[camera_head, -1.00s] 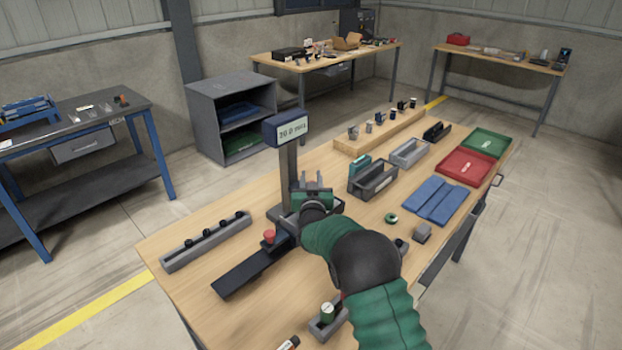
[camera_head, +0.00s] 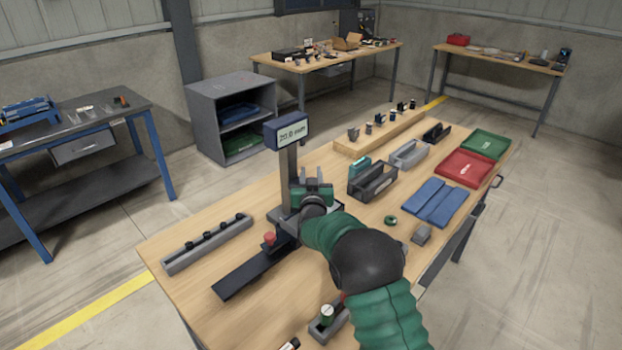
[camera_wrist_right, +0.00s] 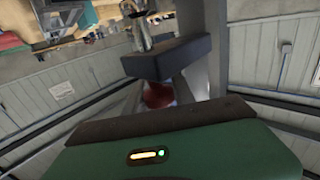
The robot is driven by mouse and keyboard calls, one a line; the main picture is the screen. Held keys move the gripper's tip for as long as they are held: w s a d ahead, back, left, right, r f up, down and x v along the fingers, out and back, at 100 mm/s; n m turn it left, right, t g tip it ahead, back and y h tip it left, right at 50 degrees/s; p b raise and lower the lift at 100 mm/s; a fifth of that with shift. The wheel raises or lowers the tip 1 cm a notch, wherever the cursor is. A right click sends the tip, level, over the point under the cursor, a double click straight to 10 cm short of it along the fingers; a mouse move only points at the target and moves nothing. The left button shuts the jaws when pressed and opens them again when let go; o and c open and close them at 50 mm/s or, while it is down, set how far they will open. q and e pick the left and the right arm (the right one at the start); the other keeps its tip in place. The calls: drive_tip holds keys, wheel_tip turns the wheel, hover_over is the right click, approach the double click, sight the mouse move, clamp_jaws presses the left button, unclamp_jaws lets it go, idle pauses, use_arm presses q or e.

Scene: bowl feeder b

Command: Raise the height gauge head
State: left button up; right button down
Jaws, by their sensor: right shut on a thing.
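The height gauge stands on the wooden bench in the head view, with a grey column (camera_head: 289,178) and a blue display box (camera_head: 286,132) on top. The display seems to read about 20.0 mm, in small digits. My right gripper (camera_head: 315,187) is at the column, below the display, shut on the gauge head. The head is mostly hidden by the gripper. In the right wrist view, my green gripper body fills the bottom, with a blurred red part (camera_wrist_right: 157,95) and a dark block (camera_wrist_right: 166,62) beyond it. My left gripper is not in view.
A dark plate with a red knob (camera_head: 269,238) lies in front of the gauge. A grey rail (camera_head: 207,246) is to its left. Dark (camera_head: 373,184) and grey bins, blue mats (camera_head: 437,202), and red (camera_head: 465,180) and green trays stand to the right.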

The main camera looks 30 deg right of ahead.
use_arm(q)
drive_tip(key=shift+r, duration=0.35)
use_arm(e)
wheel_tip(320, 180, up, 2)
drive_tip(key=shift+r, duration=0.25)
drive_tip(key=c, duration=1.4)
unclamp_jaws()
drive_tip(key=o, duration=0.3)
drive_tip(key=shift+s, duration=0.1)
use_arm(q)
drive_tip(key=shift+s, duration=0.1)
use_arm(e)
drive_tip(key=shift+o, duration=0.2)
drive_tip(key=shift+f, duration=0.15)
drive_tip(key=shift+s+a+f, duration=0.1)
drive_tip(key=shift+s+a, duration=0.1)
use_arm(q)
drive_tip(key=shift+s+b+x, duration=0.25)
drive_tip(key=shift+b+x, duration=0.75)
use_arm(e)
drive_tip(key=v, duration=1.6)
